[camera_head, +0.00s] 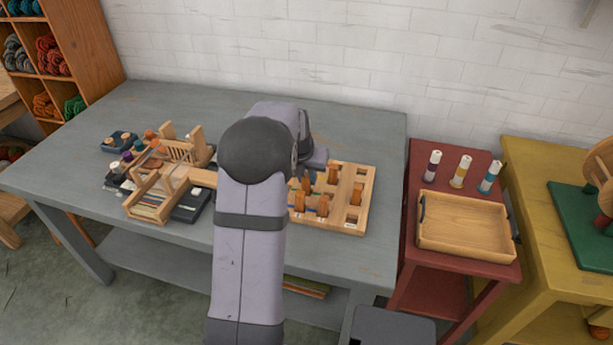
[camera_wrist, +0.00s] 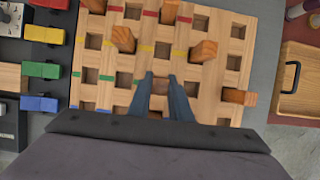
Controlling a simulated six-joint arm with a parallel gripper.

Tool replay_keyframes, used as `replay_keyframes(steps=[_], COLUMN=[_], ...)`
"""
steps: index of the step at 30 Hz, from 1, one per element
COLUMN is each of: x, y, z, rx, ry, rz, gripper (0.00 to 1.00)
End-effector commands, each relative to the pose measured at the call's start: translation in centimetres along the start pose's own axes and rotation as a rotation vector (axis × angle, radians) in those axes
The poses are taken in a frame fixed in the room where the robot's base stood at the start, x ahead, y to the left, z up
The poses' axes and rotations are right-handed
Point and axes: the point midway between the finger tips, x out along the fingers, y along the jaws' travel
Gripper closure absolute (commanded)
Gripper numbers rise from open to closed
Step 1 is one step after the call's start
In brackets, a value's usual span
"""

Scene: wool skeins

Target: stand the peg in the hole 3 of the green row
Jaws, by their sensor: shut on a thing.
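The wooden peg board (camera_wrist: 215,75) has rows of square holes with red, yellow, green and blue stripes; it also shows in the head view (camera_head: 366,172). My gripper (camera_wrist: 160,77) is over the green row (camera_wrist: 108,81), around its middle hole as seen in the wrist view. It is shut on a peg, which I can hardly make out between the fingers. Other orange-brown pegs stand in the board: one left (camera_wrist: 123,38), one at the back (camera_wrist: 169,10), one right of my fingers (camera_wrist: 203,50), one at the right edge (camera_wrist: 238,96).
Left of the board are coloured blocks (camera_wrist: 40,71) on a dark holder and a small wooden loom (camera_head: 170,165). To the right, a red table holds an empty wooden tray (camera_head: 462,225) and several thread spools (camera_head: 460,172). The grey table's front left is clear.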

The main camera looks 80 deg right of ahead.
Motion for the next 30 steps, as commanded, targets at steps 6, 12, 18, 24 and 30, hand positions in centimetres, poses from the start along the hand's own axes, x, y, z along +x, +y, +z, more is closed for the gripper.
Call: replay_keyframes(steps=[6, 12, 18, 24, 30], x=[-0.01, 0.18, 0.47, 0.53, 0.53], y=[0.0, 0.0, 0.0, 0.0, 0.0], z=[0.0, -0.09, -0.2, -0.22, -0.22], rx=[0.0, 0.0, 0.0, 0.0, 0.0], ry=[0.0, 0.001, 0.0, 0.0, 0.0], rz=[0.0, 0.0, 0.0, 0.0, 0.0], gripper=[1.0, 1.0, 1.0, 1.0, 1.0])
